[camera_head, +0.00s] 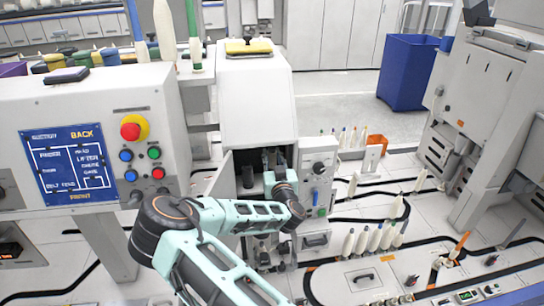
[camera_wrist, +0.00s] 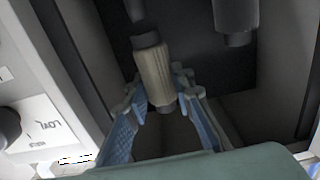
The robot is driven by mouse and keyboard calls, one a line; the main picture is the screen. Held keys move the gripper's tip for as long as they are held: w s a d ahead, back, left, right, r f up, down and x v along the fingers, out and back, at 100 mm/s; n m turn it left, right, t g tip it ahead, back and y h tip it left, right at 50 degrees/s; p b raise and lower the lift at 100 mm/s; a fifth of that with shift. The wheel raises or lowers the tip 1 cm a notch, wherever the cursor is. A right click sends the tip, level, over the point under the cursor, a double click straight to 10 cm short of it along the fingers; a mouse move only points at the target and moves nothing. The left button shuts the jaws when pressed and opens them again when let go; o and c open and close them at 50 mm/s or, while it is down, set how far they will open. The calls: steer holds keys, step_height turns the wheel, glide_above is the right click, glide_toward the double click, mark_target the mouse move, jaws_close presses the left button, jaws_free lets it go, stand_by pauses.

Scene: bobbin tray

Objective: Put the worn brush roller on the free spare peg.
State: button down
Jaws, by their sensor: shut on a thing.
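In the wrist view my gripper (camera_wrist: 156,84) is shut around a beige, streaked roller (camera_wrist: 153,68) with dark ends, which looks like the worn brush roller. The roller stands nearly upright and slightly tilted in the picture. A dark peg-like stub (camera_wrist: 138,12) shows just beyond its upper end; I cannot tell whether they touch. A separate dark grey cylinder (camera_wrist: 235,20) is at the upper right, apart from the roller. In the head view my gripper (camera_head: 275,160) is inside the open machine cabinet, mostly hidden by my wrist. A dark cylinder (camera_head: 247,176) is to its left.
The white machine housing (camera_head: 258,100) encloses the dark cabinet, with walls close on both sides. A control panel with a knob (camera_head: 319,169) is right of the opening. Several white bobbins (camera_head: 375,238) stand on the track table at the right.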

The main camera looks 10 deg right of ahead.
mark_target(272, 169)
steer(key=shift+f, duration=0.25)
steer(key=shift+f+b, duration=1.05)
steer(key=shift+f, duration=1.35)
steer(key=c, duration=1.6)
jaws_free()
